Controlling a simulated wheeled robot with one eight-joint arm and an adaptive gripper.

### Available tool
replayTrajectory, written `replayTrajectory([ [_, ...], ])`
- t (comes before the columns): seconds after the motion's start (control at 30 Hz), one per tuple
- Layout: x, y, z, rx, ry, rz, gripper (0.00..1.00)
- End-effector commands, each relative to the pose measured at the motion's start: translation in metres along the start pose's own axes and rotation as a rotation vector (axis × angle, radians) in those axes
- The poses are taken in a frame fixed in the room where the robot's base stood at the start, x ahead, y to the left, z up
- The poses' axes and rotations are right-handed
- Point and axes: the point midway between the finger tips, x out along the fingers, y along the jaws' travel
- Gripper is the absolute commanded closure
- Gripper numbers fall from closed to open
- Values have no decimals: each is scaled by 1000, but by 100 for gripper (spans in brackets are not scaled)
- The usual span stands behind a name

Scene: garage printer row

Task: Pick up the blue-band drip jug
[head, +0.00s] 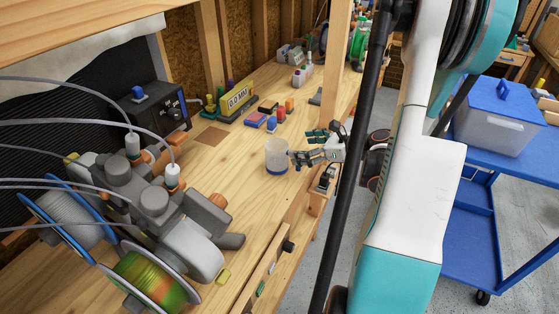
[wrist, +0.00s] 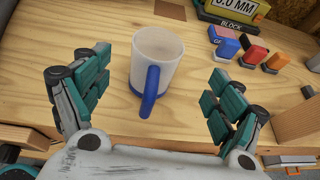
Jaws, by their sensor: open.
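The blue-band drip jug (head: 277,157) stands upright on the wooden bench in the head view. In the wrist view the jug (wrist: 158,52) is white with a blue band at its base and a blue handle (wrist: 150,88) facing my gripper. My gripper (wrist: 155,85) is open and empty, its teal-padded fingers spread wide to the left and right of the jug, without visible contact. In the head view my gripper (head: 303,146) is just right of the jug, low over the bench's front side.
Behind the jug are blue, red and orange blocks (head: 270,116) and a yellow "0.0 MM" sign (head: 238,97). A grey printer assembly with spools (head: 160,215) fills the bench at left. A blue cart (head: 505,170) with a lidded bin stands at right. Bench around the jug is clear.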

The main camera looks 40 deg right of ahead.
Motion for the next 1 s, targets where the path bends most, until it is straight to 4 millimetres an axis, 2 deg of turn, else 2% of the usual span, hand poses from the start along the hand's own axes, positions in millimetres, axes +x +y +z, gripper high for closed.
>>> replayTrajectory([
  [0.03, 12, 1, -2, -2, 0, 4, 13],
  [0.2, 37, 0, -2, -1, 0, 2, 13],
  [0.53, 57, 2, -2, -1, 0, 1, 13],
  [0.8, 94, 5, -2, -1, 0, 2, 13],
  [1.0, 98, 4, 0, 0, -1, 0, 13],
])
